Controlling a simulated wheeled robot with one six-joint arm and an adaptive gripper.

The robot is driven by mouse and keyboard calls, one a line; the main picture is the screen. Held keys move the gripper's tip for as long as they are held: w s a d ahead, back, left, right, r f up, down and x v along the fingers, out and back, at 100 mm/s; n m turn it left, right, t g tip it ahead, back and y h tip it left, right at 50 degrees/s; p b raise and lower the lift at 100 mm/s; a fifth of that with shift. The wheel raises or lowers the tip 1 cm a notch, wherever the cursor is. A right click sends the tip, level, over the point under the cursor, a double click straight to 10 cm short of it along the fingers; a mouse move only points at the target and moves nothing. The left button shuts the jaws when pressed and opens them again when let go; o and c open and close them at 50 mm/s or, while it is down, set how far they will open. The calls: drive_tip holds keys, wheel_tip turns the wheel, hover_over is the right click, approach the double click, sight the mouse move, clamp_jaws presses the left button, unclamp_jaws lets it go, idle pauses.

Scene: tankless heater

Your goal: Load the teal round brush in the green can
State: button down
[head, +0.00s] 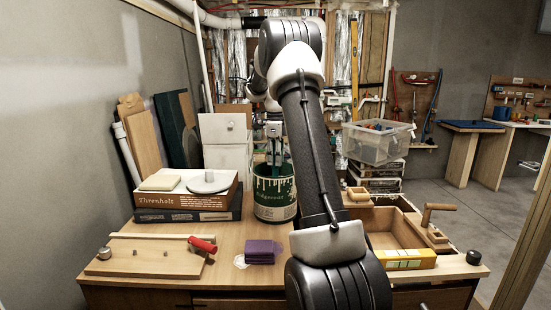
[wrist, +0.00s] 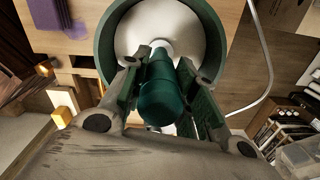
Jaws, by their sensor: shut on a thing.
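The green can (head: 275,197) stands on the bench, with white drips down its side and a label. In the wrist view its green rim (wrist: 262,60) surrounds a pale inside. My gripper (head: 273,143) is above the can's mouth, pointing down. In the wrist view my gripper (wrist: 165,85) is shut on the teal round brush (wrist: 163,95) by its handle. The brush's pale collar points toward the can's inside. Its bristles are hidden, and I cannot tell how deep the tip is.
Stacked boxes (head: 187,200) with a grey disc on top stand left of the can. Purple pads (head: 262,251) lie in front of it. A red-handled tool (head: 201,245) lies on a board at front left. A wooden tray (head: 393,229) and yellow box (head: 407,259) are at right.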

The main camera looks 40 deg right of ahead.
drive_tip(key=shift+f, duration=0.55)
idle(1.3)
drive_tip(key=shift+r, duration=3.55)
